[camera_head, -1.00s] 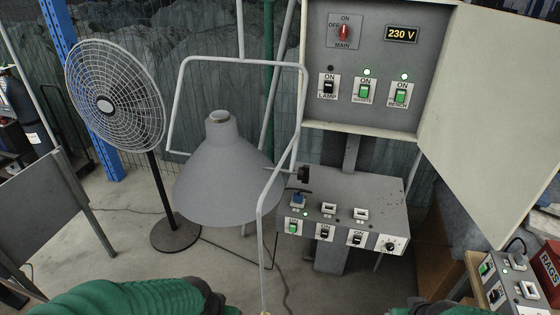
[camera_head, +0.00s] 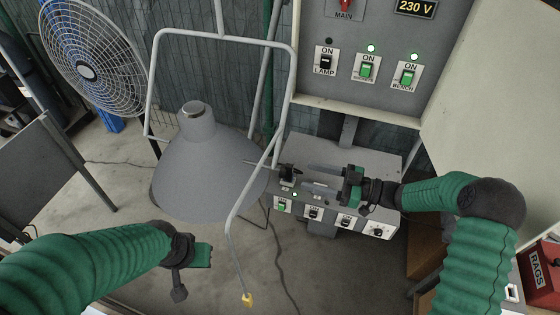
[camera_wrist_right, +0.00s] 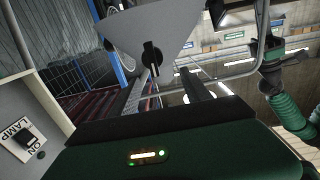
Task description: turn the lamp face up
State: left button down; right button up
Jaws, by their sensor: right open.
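The lamp (camera_head: 208,165) is a grey cone shade with its wide side down and its narrow neck up, held in a grey pipe frame (camera_head: 152,90). A black knob (camera_head: 288,172) sits at its right side on the pivot. My right gripper (camera_head: 306,176) is open, its two fingers pointing left at the knob, just short of it or beside it. In the right wrist view the knob (camera_wrist_right: 151,54) stands against the shade (camera_wrist_right: 150,22) beyond the fingers (camera_wrist_right: 168,78). My left gripper (camera_head: 192,266) is low in front of the lamp, apart from it; its jaw opening is unclear.
A switch box (camera_head: 330,215) lies under my right gripper. A switch panel (camera_head: 390,95) stands above it. A bent rod with a yellow tip (camera_head: 247,300) hangs between the arms. A fan (camera_head: 95,65) stands at the left. Open floor shows below the lamp.

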aim_at(284, 167)
jog(key=w+p+x, duration=0.1)
jog(key=p+x, duration=0.2)
jog(key=x, duration=0.5)
jog(key=shift+a+f, duration=0.15)
jog(key=shift+a, duration=0.15)
jog(key=shift+c, duration=1)
jog(key=shift+w+a, duration=0.1)
jog(key=shift+c, duration=1.1)
jog(key=shift+d, duration=0.45)
jog(key=c, duration=0.5)
jog(key=shift+d, duration=0.25)
jog(key=shift+c, duration=1.2)
grip_shut()
pick_arm(q)
jog(key=r, duration=0.1)
jog(key=d+r, duration=0.1)
jog(key=r, duration=0.2)
jog(key=shift+w+d, duration=0.15)
jog(key=shift+d, duration=0.2)
pick_arm(e)
jog(key=shift+a, duration=0.1)
